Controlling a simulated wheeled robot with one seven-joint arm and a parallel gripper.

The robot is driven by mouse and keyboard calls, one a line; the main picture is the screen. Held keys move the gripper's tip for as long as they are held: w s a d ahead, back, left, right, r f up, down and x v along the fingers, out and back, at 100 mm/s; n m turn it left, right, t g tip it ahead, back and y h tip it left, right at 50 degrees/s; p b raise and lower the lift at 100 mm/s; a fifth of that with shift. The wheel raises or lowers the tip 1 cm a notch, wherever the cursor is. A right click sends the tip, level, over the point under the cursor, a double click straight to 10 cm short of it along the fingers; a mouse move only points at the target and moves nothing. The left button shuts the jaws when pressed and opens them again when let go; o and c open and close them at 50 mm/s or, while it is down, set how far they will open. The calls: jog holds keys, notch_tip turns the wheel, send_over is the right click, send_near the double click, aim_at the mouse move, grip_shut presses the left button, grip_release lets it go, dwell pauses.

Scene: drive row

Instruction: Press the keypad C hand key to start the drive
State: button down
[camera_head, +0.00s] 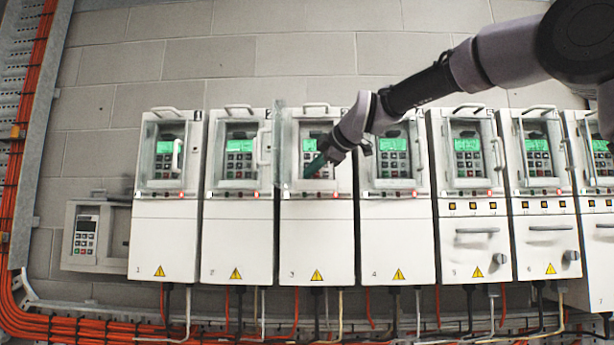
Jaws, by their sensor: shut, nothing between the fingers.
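The drive marked 3 (317,235) is a white cabinet in the row, with a lit green display and a keypad (309,160) of small keys in its upper window. Its clear cover (284,145) stands swung open to the left. The fingers and wrist hide part of the keypad and display. I cannot tell whether the tips touch a key. I cannot read a letter C or the hand key's label.
Similar drives stand close on both sides, such as drive 2 (237,235) and drive 4 (396,235), with clear covers and handles jutting out. A grey box with a keypad (86,232) hangs at far left. Orange cables (90,325) run below.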

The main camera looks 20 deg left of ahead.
jog(key=shift+w, duration=0.15)
dwell(0.7)
jog(key=shift+w+a, duration=0.1)
jog(key=shift+w, duration=0.15)
jog(key=shift+w+a, duration=0.1)
jog(key=shift+w, duration=0.25)
dwell(0.6)
jog(key=shift+s, duration=0.1)
jog(key=shift+s+d, duration=0.2)
jog(key=shift+s, duration=0.45)
jog(key=shift+s+d, duration=0.2)
jog(key=shift+s, duration=0.6)
jog(key=shift+s+d, duration=0.15)
jog(key=shift+s, duration=0.7)
jog(key=shift+s+d, duration=0.2)
jog(key=shift+s, duration=0.6)
